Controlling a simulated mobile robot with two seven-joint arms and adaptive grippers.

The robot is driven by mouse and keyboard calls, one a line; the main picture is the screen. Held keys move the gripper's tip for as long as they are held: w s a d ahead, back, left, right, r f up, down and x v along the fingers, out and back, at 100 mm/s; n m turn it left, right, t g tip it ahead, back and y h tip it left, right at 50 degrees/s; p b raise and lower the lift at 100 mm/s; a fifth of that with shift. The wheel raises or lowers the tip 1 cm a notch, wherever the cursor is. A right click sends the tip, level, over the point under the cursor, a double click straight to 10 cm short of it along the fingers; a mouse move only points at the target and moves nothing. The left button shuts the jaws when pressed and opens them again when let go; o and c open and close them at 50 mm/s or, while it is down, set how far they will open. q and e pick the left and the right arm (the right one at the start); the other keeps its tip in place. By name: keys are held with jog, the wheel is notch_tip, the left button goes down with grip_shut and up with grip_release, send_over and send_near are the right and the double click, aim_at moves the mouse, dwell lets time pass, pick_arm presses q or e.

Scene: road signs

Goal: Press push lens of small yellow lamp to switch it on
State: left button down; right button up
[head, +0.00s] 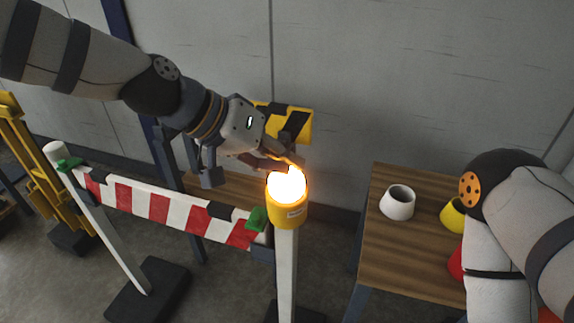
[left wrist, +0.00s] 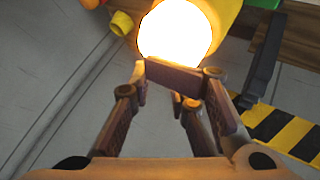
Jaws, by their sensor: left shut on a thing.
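The small yellow lamp (head: 287,213) sits on top of a white post, and its lens (head: 288,183) glows bright white-orange. In the left wrist view the lit lens (left wrist: 175,30) fills the top middle, with the yellow housing (left wrist: 224,14) beside it. My left gripper (head: 294,165) comes from the upper left, with its fingers at the lens. In the left wrist view the left gripper (left wrist: 172,74) has its fingertips brought together right at the lens edge. It is shut on the lamp; glare hides the exact contact. My right gripper is out of view.
A red-and-white striped barrier board (head: 165,205) runs left from the lamp post. A yellow-black striped piece (head: 290,120) stands behind my left gripper. A wooden table (head: 400,240) at right holds a white cup-like piece (head: 397,203) and a yellow one (head: 453,214). My right arm covers the table's right side.

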pick_arm(q)
jog(key=shift+s+f, duration=0.2)
jog(key=shift+f, duration=0.35)
jog(key=r+p, duration=0.2)
jog(key=r, duration=0.5)
jog(key=shift+w, duration=0.2)
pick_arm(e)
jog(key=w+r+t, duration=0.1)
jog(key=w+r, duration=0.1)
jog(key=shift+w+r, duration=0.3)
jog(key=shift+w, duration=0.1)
pick_arm(q)
jog(key=shift+a, duration=0.1)
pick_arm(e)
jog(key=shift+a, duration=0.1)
